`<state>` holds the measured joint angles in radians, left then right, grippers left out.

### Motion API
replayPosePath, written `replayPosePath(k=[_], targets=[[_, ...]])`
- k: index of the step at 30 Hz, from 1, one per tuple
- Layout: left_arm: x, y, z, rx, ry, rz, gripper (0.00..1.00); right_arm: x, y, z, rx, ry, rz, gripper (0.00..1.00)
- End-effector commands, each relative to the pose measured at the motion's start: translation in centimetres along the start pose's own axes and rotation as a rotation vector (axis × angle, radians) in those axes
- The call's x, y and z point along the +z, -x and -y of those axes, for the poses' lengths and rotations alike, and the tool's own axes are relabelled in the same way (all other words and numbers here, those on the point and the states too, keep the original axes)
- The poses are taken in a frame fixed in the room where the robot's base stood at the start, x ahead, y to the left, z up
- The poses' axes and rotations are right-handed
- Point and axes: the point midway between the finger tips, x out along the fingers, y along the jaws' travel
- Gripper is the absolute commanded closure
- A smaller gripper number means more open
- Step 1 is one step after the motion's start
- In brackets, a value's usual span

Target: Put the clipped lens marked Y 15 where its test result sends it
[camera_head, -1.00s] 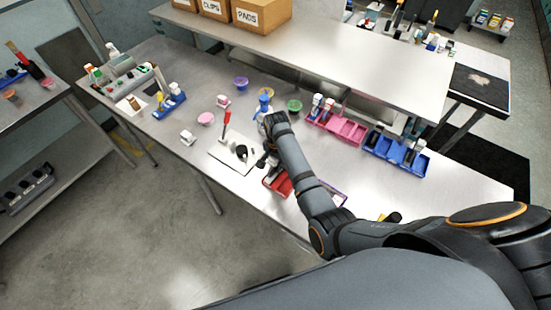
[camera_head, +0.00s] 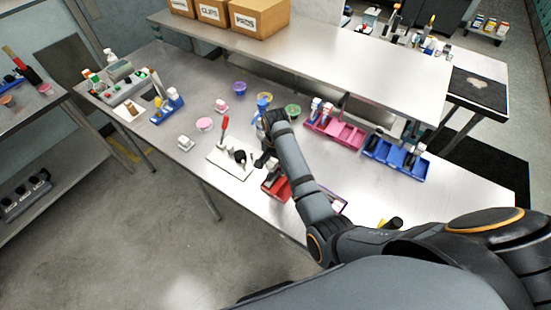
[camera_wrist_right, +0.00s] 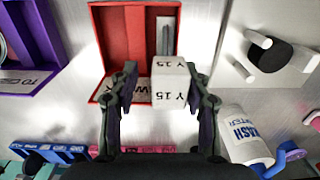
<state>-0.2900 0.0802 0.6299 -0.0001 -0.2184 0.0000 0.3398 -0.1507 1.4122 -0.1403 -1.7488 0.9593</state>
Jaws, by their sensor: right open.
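A white block marked Y 15 (camera_wrist_right: 172,83), the marked part of the clipped lens, shows in the right wrist view at the near edge of a red two-part tray (camera_wrist_right: 122,42). A grey strip lies beyond it in the tray's right compartment; I cannot make out the lens itself. My right gripper (camera_wrist_right: 160,82) is open, with a finger on each side of the block, the right finger closer to it. In the head view my right gripper (camera_head: 264,161) is beside the red tray (camera_head: 278,190), and the block is not clear. My left gripper is out of view.
A white board (camera_head: 226,164) and a wash bottle (camera_wrist_right: 243,135) stand close to the gripper. A purple-rimmed tray (camera_wrist_right: 42,28) lies on the red tray's other side. Pink (camera_head: 346,137) and blue (camera_head: 406,168) racks stand behind. The front left of the table is mostly free.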

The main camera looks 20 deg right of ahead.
Motion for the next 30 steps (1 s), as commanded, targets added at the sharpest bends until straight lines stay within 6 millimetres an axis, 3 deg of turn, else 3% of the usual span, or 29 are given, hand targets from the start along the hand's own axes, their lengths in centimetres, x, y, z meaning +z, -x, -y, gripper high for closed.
replayPosePath(k=[8, 10, 15, 30], targets=[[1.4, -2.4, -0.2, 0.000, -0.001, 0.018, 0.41, 0.0, 6.1, 0.1, -0.005, 0.000, -0.002, 0.52], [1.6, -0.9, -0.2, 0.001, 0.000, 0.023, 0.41, 0.0, 7.9, 0.1, -0.002, 0.000, -0.001, 0.52], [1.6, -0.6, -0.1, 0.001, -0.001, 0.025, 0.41, 0.0, 8.7, 0.0, 0.000, 0.000, -0.001, 0.52], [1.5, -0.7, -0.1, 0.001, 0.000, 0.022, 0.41, 0.0, 8.6, 0.0, 0.000, 0.000, -0.001, 0.52]])
